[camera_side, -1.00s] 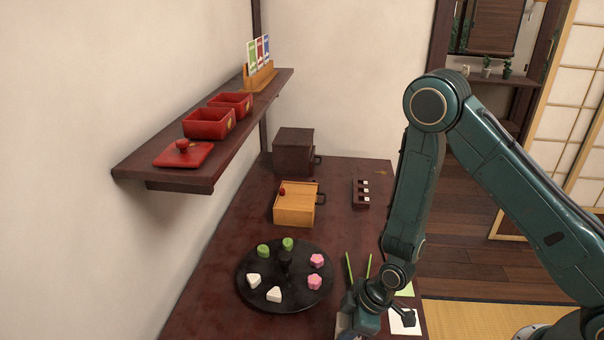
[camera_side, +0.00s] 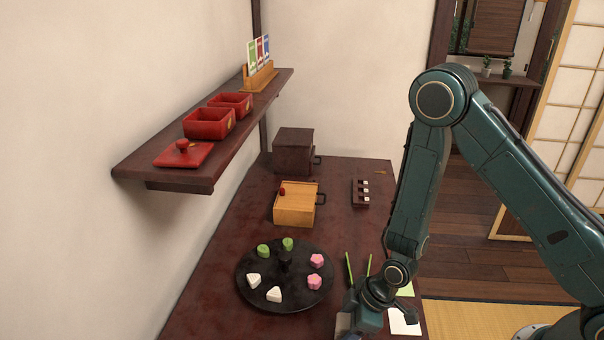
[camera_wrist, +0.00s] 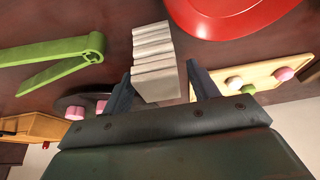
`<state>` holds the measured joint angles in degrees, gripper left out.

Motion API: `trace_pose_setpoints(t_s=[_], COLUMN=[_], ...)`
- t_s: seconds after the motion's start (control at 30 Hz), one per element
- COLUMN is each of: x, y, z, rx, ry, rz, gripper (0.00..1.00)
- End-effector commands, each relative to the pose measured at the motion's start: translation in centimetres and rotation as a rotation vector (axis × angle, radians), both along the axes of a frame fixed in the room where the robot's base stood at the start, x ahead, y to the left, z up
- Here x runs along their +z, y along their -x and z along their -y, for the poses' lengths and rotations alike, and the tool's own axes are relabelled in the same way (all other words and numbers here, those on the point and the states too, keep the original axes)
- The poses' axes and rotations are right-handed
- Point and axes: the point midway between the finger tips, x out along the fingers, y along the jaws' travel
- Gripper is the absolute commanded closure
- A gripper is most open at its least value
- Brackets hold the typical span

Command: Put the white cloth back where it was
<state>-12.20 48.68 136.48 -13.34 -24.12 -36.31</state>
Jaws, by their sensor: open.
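A pale ribbed block (camera_wrist: 154,50), which looks like folded white cloth, lies between the two fingers of my gripper (camera_wrist: 160,72) in the wrist view. The fingers are apart, one on each side of it, with the block's near end between them. I cannot tell whether either finger touches it. In the side view my gripper (camera_side: 360,322) is low at the table's front edge, and its fingertips are hidden or cut off. A flat white square (camera_side: 404,322) lies to its right; I cannot tell whether it is cloth.
In the wrist view, green tongs (camera_wrist: 60,55) lie left, a red dish (camera_wrist: 225,15) is above right, and a pale board (camera_wrist: 268,78) with sweets is right. A dark round tray (camera_side: 250,292) with sweets and a wooden box (camera_side: 294,209) stand on the table (camera_side: 215,265).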

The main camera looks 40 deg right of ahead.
Motion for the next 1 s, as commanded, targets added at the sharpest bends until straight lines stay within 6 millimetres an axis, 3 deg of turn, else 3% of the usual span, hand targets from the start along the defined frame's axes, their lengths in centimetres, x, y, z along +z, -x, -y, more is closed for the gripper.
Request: trace_pose_setpoints(t_s=[1.0], x=[9.1], y=[2.7], z=[2.7], rx=[0.000], ry=[-0.001], rz=[0.003], gripper=[0.41])
